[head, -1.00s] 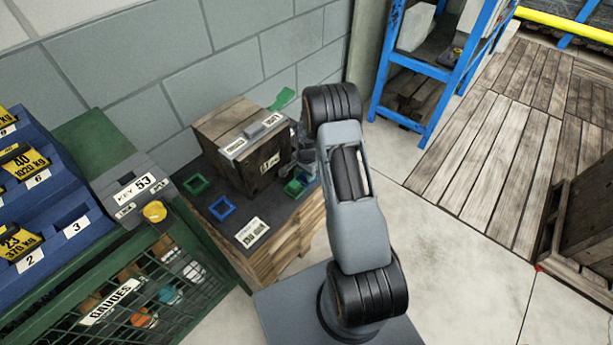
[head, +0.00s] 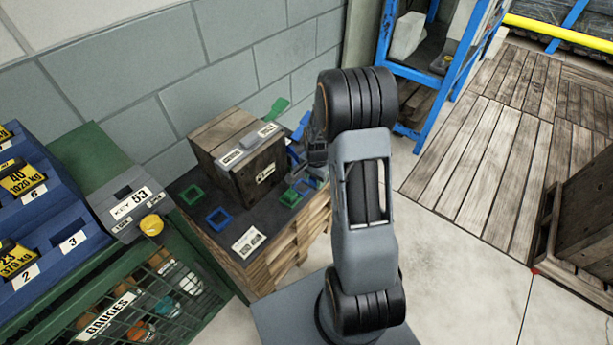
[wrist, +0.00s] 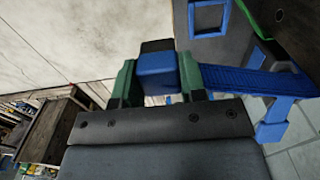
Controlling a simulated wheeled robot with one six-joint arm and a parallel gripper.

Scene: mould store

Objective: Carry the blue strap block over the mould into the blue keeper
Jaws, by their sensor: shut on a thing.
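The mould (head: 262,177), a dark wooden crate-like box, stands on a dark-topped bench. My gripper (wrist: 157,78) is shut on the blue strap block (wrist: 157,72), which sits between its green fingers. A blue strap (wrist: 245,80) runs right from near the block to another blue piece (wrist: 270,131). In the head view, my gripper (head: 312,152) is right of the mould, with its fingertips and the held block mostly hidden. One blue square frame (head: 217,228) lies left of the mould's front; another blue frame (wrist: 232,22) shows beside the mould in the wrist view. I cannot tell which is the keeper.
Green frames lie left (head: 191,204) and right (head: 289,199) of the mould. A green strap piece (head: 277,108) sticks up behind it. A white card (head: 249,241) lies at the bench front. A grey block wall (head: 150,60) stands behind, a key box (head: 125,205) at left.

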